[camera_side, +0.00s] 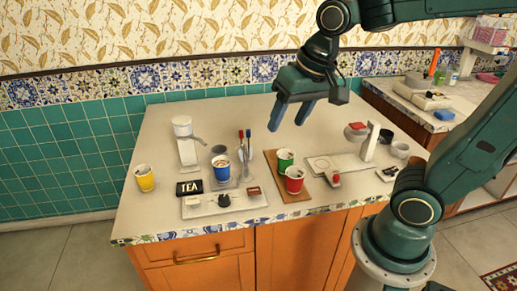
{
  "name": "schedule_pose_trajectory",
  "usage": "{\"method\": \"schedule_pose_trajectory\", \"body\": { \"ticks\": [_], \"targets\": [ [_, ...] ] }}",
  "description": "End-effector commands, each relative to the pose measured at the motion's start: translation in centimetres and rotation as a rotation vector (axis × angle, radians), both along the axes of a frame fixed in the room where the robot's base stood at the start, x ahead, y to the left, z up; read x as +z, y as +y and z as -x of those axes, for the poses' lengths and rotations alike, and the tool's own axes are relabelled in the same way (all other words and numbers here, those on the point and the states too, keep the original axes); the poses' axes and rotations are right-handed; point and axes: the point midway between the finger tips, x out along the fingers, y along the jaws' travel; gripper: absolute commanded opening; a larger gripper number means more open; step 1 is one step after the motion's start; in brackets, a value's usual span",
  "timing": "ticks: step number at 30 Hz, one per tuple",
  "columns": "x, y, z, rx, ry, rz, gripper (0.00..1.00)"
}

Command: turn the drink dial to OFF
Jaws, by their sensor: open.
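A small black dial (224,200) sits on a flat white panel (196,209) at the front of the counter. A black TEA sign (189,188) stands at the panel's back left, and a small brown label (254,190) is at its right. Which way the dial points is too small to tell. My gripper (287,118) hangs above the back middle of the counter, fingers pointing down, open and empty. It is well above, behind and to the right of the dial, touching nothing.
A blue cup (222,171) stands just behind the panel. A green cup (285,160) and red cup (294,180) stand on a brown board (270,160). A yellow cup (145,179) and white dispenser (185,145) are at left.

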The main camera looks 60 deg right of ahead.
Motion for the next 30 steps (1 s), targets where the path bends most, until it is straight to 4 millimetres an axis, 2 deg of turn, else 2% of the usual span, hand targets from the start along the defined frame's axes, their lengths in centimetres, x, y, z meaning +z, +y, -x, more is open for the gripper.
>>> {"method": "schedule_pose_trajectory", "body": {
  "ticks": [3,14,20,30],
  "targets": [
    [-0.7,0.1,-2.3,-0.09,0.04,-0.031,0.55],
    [-4.1,0.5,-8.6,-0.372,0.146,-0.103,0.55],
    [-6.9,0.7,-11.9,-0.534,0.203,-0.13,0.55],
    [-12.9,1.2,-16.6,-0.803,0.287,-0.154,0.55]
  ]
}}
